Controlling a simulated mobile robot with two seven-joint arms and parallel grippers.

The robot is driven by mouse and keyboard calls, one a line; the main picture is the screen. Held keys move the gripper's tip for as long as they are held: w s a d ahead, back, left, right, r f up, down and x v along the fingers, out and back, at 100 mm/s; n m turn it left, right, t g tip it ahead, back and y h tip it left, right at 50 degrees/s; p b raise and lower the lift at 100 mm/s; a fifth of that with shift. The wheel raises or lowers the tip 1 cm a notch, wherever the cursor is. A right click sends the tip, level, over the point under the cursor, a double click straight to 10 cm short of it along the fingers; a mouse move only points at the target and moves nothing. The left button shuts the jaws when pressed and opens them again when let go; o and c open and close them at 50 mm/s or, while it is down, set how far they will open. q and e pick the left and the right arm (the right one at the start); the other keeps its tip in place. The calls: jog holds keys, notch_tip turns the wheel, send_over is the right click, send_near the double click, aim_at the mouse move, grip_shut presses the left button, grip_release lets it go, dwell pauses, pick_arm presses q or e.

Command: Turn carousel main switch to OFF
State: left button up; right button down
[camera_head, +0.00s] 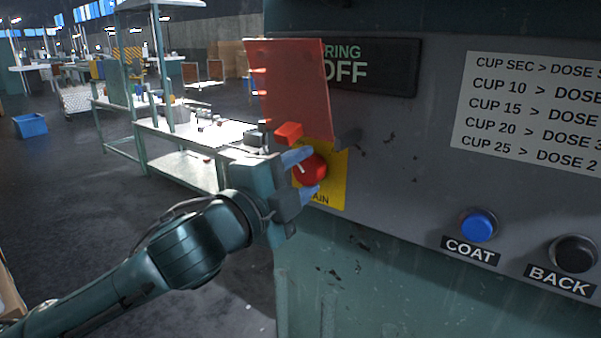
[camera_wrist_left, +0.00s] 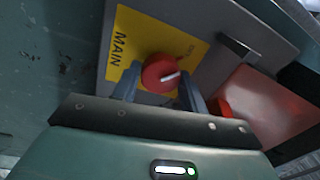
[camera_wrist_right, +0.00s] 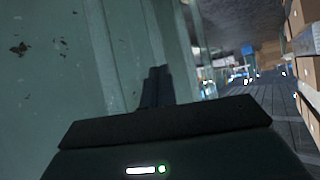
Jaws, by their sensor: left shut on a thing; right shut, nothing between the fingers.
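The main switch is a round red knob (camera_head: 311,168) with a white mark, on a yellow plate (camera_head: 334,190) labelled MAIN. The knob also shows in the left wrist view (camera_wrist_left: 161,73), where the white mark points to one side. My left gripper (camera_head: 302,172) is shut on the knob, one finger on each side of it. A translucent red cover (camera_head: 291,90) stands raised above the knob. A small red block (camera_head: 289,132) sits by the cover's lower edge. My right gripper (camera_wrist_right: 156,86) is shut and empty beside a green panel, seen only in its own wrist view.
A dark display (camera_head: 385,66) reading "...RING OFF" is partly behind the cover. A blue COAT button (camera_head: 478,226) and a black BACK button (camera_head: 574,254) are at the lower right of the grey panel. A workbench (camera_head: 180,140) stands behind at the left.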

dwell(0.3)
pick_arm(q)
jog(key=o, duration=1)
pick_arm(e)
jog(key=shift+s, duration=0.15)
jog(key=shift+a, duration=0.1)
pick_arm(q)
jog(key=b+v, duration=1.3)
jog(key=b, duration=0.2)
pick_arm(e)
jog(key=f, duration=0.1)
jog(key=f+t+y, duration=0.1)
jog(key=f+t, duration=0.1)
jog(key=f, duration=0.1)
jog(key=shift+a+m, duration=0.25)
jog(key=shift+m, duration=0.15)
